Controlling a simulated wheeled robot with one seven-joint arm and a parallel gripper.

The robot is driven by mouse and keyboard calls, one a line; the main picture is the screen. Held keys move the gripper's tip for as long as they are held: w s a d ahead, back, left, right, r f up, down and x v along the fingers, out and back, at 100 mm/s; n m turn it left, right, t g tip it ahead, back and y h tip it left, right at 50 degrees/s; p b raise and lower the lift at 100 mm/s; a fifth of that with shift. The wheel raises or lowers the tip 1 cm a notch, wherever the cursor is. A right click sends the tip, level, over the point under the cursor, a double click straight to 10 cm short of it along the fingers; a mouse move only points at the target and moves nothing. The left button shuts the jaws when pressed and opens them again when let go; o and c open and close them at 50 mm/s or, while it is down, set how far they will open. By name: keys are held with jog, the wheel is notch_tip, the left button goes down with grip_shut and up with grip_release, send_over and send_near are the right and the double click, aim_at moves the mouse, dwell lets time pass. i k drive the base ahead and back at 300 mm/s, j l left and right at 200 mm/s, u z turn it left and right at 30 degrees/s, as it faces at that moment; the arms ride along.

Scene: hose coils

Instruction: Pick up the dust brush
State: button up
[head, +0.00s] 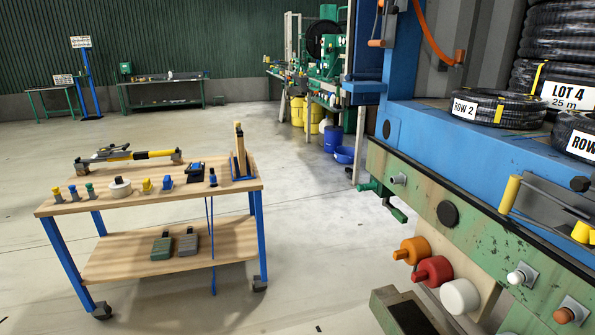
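I cannot tell for certain which thing is the dust brush. An upright wooden-coloured piece (239,150) stands at the right end of a wooden-topped cart (110,208) with blue legs; its details are too small to make out. Two flat dark pieces with short handles, one greenish (161,246) and one grey (187,243), lie side by side on the cart's lower shelf (128,262). My gripper is not in view.
The cart top also holds a long yellow-and-black tool (150,155), a white roll (120,187) and several small coloured items. A blue-and-green machine (470,180) with black hose coils (497,107) fills the right. Open floor lies left and between.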

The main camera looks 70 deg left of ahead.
aim_at(169, 184)
jog(key=u, duration=3.15)
jog(key=i+l, duration=0.2)
jog(key=i, duration=1.55)
jog(key=i+l+z, duration=0.15)
jog(key=i, duration=1.6)
